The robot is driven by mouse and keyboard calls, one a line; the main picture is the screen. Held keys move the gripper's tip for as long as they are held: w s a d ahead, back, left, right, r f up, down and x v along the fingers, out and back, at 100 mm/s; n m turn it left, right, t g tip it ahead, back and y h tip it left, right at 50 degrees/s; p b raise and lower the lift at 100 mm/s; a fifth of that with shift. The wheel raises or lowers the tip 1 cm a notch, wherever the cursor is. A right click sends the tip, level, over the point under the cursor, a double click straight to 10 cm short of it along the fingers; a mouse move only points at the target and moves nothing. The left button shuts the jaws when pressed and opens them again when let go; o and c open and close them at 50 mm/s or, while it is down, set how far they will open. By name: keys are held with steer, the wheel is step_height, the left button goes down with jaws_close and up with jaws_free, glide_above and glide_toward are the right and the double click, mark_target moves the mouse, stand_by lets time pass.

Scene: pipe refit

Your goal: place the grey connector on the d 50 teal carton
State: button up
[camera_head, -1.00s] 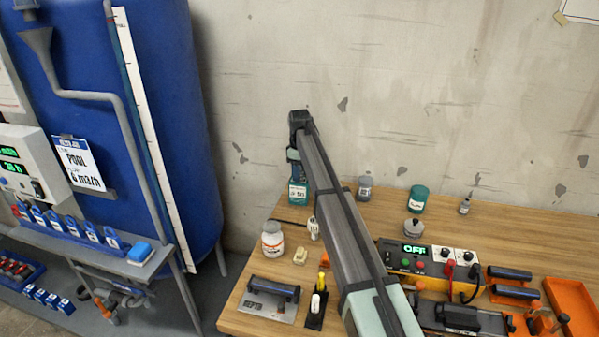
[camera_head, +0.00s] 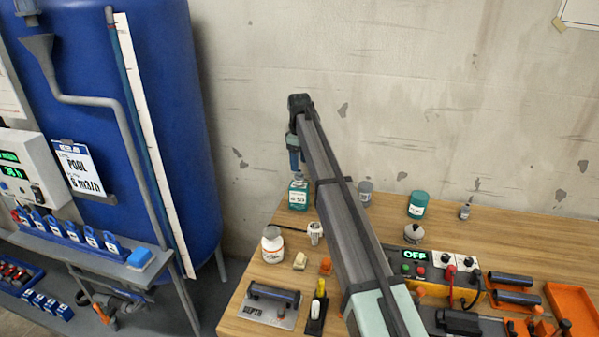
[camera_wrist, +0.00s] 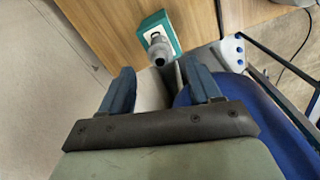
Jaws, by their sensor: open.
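The teal carton (camera_head: 298,197) with a white label stands at the back left of the wooden bench. The grey connector (camera_head: 298,177) sits on top of it and looks upright. In the wrist view the connector (camera_wrist: 159,50) shows over the carton (camera_wrist: 171,27), ahead of the fingers. My gripper (camera_head: 294,163) is above the connector, with its blue fingers pointing down. In the wrist view my gripper (camera_wrist: 160,72) is open, its fingers wide apart with nothing between them. The gap between fingertips and connector is small and hard to judge.
A power box (camera_head: 430,264) with an OFF display is at the right. The blue tank (camera_head: 165,120) is left of the bench.

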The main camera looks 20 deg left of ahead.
steer(key=shift+r, duration=2.55)
